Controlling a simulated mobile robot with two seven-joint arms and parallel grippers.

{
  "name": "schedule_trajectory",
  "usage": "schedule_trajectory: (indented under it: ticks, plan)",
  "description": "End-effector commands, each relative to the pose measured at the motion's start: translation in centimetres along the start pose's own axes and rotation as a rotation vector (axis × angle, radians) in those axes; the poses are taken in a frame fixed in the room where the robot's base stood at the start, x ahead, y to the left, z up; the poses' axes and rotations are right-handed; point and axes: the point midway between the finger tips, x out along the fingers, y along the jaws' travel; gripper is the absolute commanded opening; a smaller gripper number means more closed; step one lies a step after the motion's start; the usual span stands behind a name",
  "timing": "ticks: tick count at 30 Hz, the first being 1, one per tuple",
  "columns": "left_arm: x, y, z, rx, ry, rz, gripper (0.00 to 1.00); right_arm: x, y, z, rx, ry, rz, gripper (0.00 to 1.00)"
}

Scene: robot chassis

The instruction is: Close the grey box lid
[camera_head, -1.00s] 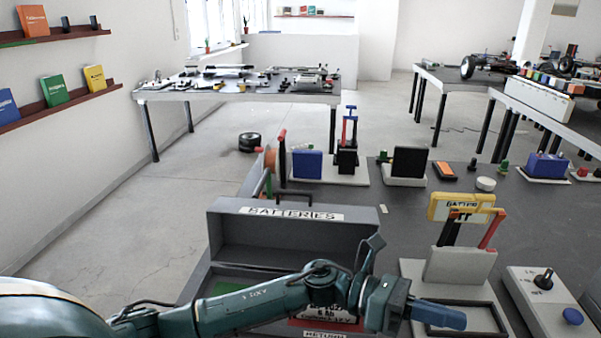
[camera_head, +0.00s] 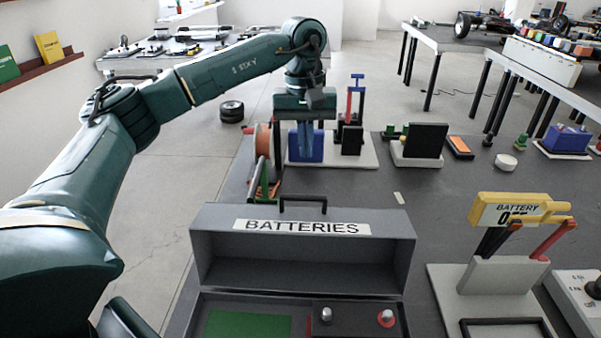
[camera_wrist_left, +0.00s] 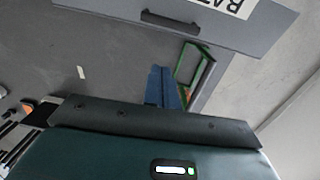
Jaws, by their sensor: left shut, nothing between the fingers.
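The grey box lid (camera_head: 213,258) stands open and upright in the head view, with a white BATTERIES label and a dark handle (camera_head: 303,205) along its top edge. The box base (camera_head: 196,318) below it shows a green panel and a dark section with knob-like parts; its front is cut off. My left gripper (camera_head: 305,150) is shut and empty, fingers pointing down, beyond the lid and apart from it. In the left wrist view, its blue fingers (camera_wrist_left: 162,88) show below the lid (camera_wrist_left: 240,40) and its handle (camera_wrist_left: 171,20). My right gripper is not in view.
A yellow battery-switch unit (camera_head: 515,210) stands right of the box. A blue block (camera_head: 312,147), an orange spool (camera_head: 264,140) and a black block (camera_head: 425,140) stand along the table's far side. The dark tabletop (camera_head: 420,195) between the lid and that row is mostly clear.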

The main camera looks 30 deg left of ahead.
Motion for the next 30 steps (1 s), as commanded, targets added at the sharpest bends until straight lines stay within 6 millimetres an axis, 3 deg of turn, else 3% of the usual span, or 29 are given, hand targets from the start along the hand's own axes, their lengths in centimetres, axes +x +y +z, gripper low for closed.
schedule_trajectory:
  ticks: [4, 8, 21, 23, 30]
  plan:
    - [-0.8, -1.3, -0.6, 0.005, 0.024, -0.037, 0.00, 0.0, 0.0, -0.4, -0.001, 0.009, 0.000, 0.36]
    - [0.4, -1.5, -0.7, 0.006, 0.022, -0.041, 0.00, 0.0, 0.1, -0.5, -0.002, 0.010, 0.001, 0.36]
    - [9.3, -1.7, -0.8, 0.005, 0.022, -0.039, 0.00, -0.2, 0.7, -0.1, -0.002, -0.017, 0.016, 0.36]
    - [8.3, -1.6, 0.3, 0.010, 0.026, -0.034, 0.00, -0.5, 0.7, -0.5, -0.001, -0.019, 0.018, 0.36]
    - [7.8, -1.6, 2.6, 0.006, 0.024, -0.035, 0.00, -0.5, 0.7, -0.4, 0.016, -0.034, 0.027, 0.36]
